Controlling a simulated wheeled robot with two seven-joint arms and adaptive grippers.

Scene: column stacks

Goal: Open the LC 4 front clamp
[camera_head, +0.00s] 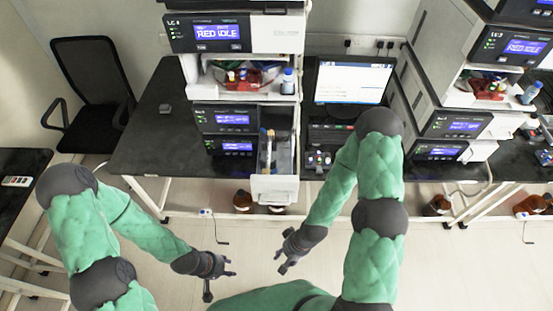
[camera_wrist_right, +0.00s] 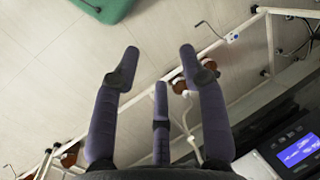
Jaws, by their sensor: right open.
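The left instrument stack, whose top module (camera_head: 218,35) carries a small label that seems to read LC 4, stands on the black bench. A narrow open compartment (camera_head: 272,160) with a slim upright part inside is at its lower front right. The front clamp is too small to make out for sure. My right gripper (camera_head: 286,252) is open and empty in front of the bench, below and apart from the stack. Its spread fingers (camera_wrist_right: 160,52) show in the right wrist view with floor behind them. My left gripper (camera_head: 222,284) is open and empty, lower and to the left.
A monitor (camera_head: 352,80) stands on the bench right of the stack. A second stack (camera_head: 450,125) is further right. Brown bottles (camera_head: 242,200) stand under the bench. A black chair (camera_head: 92,85) is at the left. The floor before the bench is clear.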

